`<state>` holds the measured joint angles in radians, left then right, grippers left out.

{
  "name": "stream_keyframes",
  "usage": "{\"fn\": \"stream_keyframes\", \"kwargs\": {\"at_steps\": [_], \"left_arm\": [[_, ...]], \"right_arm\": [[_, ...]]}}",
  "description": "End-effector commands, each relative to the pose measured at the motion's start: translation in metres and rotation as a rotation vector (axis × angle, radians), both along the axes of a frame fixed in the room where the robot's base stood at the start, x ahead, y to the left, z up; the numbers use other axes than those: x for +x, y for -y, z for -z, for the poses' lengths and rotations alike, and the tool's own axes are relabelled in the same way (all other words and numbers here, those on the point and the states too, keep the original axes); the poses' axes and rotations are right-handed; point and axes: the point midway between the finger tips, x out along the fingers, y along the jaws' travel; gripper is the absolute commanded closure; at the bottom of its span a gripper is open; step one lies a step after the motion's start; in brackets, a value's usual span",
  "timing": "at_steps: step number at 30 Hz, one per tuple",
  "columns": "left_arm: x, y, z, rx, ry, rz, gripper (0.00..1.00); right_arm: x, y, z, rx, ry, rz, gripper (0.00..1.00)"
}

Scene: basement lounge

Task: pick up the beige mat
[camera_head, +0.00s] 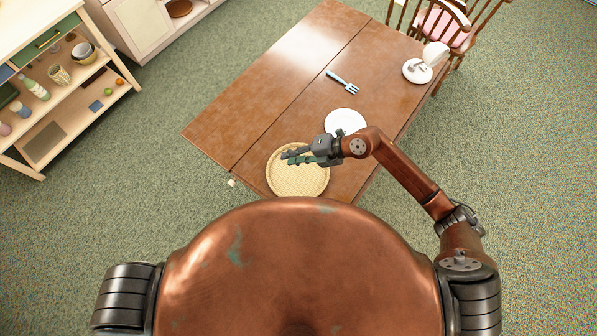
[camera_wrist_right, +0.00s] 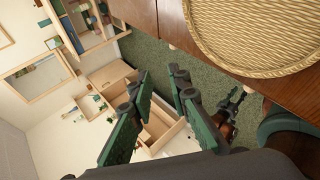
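The beige mat (camera_head: 297,182) is a round woven disc with a raised-looking rim. It lies flat at the near end of the wooden table, and its edge shows at the upper right of the right wrist view (camera_wrist_right: 262,38). My right gripper (camera_head: 287,158) is over the mat's far part in the head view, fingers pointing left. In the right wrist view its green fingers (camera_wrist_right: 160,78) are apart with nothing between them. The mat lies to the right of them there. My left gripper is out of the head view; a small dark part in the wrist view is unclear.
The wooden table (camera_head: 270,90) also holds a white plate (camera_head: 345,122) just beyond the mat, a blue fork (camera_head: 343,82), and a white saucer (camera_head: 417,71) with a cup. A chair (camera_head: 445,25) stands at the far right. A shelf (camera_head: 60,75) stands left, across open carpet.

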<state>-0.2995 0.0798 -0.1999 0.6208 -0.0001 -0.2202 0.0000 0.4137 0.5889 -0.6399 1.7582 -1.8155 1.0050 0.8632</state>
Motion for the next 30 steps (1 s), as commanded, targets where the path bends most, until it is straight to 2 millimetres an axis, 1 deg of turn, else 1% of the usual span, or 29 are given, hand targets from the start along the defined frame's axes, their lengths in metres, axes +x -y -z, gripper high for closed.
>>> {"fn": "stream_keyframes", "kwargs": {"at_steps": [1, 2, 3, 6, 9, 10, 12, 14, 22, 27, 30], "left_arm": [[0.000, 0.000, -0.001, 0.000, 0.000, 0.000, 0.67], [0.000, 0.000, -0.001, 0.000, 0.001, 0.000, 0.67], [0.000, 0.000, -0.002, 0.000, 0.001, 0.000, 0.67], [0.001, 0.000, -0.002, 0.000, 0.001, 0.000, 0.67], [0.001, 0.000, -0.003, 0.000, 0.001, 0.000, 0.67], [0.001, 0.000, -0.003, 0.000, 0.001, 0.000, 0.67], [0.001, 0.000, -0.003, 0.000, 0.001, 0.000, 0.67], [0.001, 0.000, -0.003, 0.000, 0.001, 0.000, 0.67], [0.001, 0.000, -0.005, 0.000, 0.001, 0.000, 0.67], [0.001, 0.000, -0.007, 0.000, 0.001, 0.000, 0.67], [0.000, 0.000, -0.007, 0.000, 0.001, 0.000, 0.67]], "right_arm": [[0.004, 0.024, 0.024, -0.145, -0.006, -0.026, 0.83], [0.006, 0.039, 0.037, -0.229, -0.016, -0.035, 0.83], [0.009, 0.061, 0.052, -0.332, -0.027, -0.041, 0.83], [0.018, 0.108, 0.075, -0.536, -0.051, -0.032, 0.83], [0.024, 0.140, 0.084, -0.659, -0.066, -0.015, 0.83], [0.025, 0.145, 0.086, -0.681, -0.069, -0.012, 0.83], [0.026, 0.153, 0.091, -0.712, -0.073, -0.006, 0.83], [0.026, 0.154, 0.097, -0.720, -0.077, -0.005, 0.83], [0.023, 0.147, 0.124, -0.717, -0.077, -0.007, 0.83], [0.020, 0.140, 0.149, -0.716, -0.077, -0.006, 0.83], [0.021, 0.138, 0.160, -0.714, -0.076, -0.006, 0.83]]}}
